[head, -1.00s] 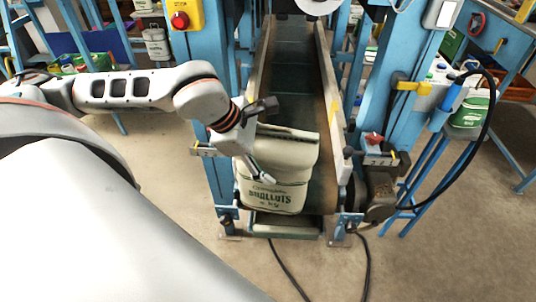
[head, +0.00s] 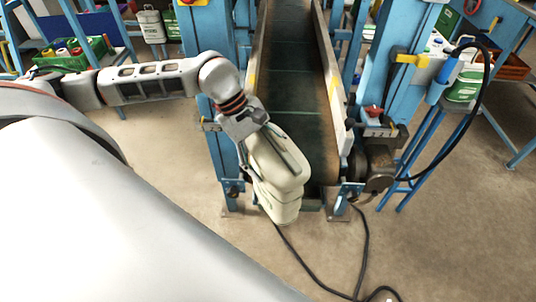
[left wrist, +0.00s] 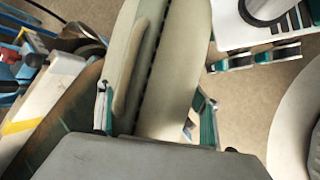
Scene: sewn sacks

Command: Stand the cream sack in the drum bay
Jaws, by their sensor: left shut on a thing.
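The cream sack (head: 281,178) hangs tilted at the near end of the conveyor, partly in front of the belt; its printed front is turned mostly out of sight. My left gripper (head: 256,138) is shut on the sack's upper end in the head view. In the left wrist view the sack (left wrist: 178,60) fills the middle, with a dark seam along it, between the two fingers of the gripper (left wrist: 156,112). I cannot make out a drum bay for certain.
The conveyor belt (head: 297,95) runs away behind the sack and is bare. Blue posts (head: 218,150) stand at its sides, with a motor (head: 376,172) at right. A black cable (head: 345,288) lies on the floor. Open floor (head: 440,240) is at front right.

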